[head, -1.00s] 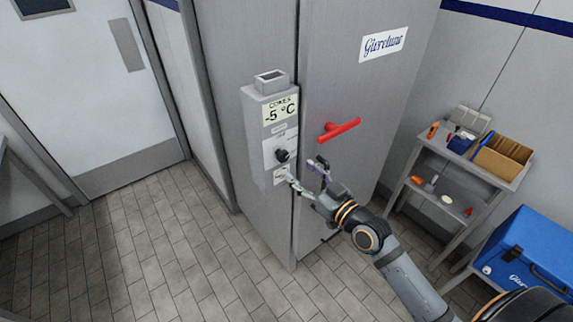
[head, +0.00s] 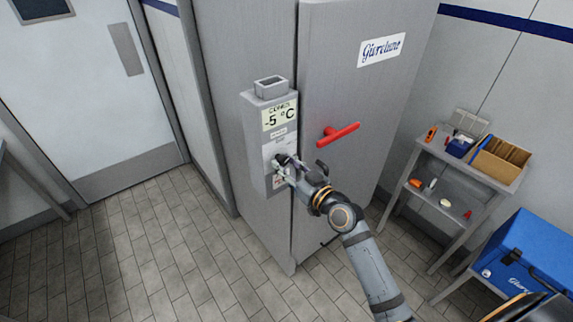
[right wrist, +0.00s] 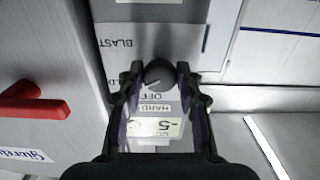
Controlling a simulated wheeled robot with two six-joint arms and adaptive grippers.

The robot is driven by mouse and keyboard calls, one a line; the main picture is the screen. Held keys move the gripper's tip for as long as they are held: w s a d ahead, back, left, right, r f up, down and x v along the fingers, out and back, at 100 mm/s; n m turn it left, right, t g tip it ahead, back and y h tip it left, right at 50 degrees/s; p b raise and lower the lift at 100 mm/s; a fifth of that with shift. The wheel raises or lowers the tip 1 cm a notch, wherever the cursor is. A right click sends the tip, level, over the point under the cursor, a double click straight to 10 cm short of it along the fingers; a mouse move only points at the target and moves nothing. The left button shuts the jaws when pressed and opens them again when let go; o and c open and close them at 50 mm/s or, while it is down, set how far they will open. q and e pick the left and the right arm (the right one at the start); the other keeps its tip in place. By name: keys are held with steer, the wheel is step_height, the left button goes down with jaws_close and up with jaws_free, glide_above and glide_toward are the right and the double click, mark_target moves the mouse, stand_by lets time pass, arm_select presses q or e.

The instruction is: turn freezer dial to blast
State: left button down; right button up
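The black freezer dial (right wrist: 158,73) sits on the grey control box (head: 266,108) on the freezer's front. In the right wrist view the panel is upside down, with the labels BLAST (right wrist: 115,43), OFF and HARD readable around the dial. A pale mark shows on the dial, but I cannot tell exactly which setting it points to. My right gripper (right wrist: 158,70) is open, with one finger on each side of the dial and apparently small gaps. In the head view the right gripper (head: 283,168) covers most of the dial. My left gripper is out of view.
A red handle (head: 338,132) sticks out from the freezer door right of the box. The display (head: 279,115) reads -5 °C. A grey shelf trolley (head: 470,165) with small items and a blue cooler (head: 525,255) stand right. Tiled floor (head: 150,250) is free at left.

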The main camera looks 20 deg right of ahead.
steer(key=c, duration=0.3)
steer(key=shift+m, duration=0.3)
steer(key=m, duration=0.4)
steer(key=shift+p, duration=0.3)
steer(key=m, duration=0.4)
steer(key=shift+p, duration=0.4)
steer(key=shift+a+m+p, duration=0.1)
steer(key=shift+m+p, duration=0.3)
steer(key=shift+m, duration=1.2)
steer(key=o, duration=1.1)
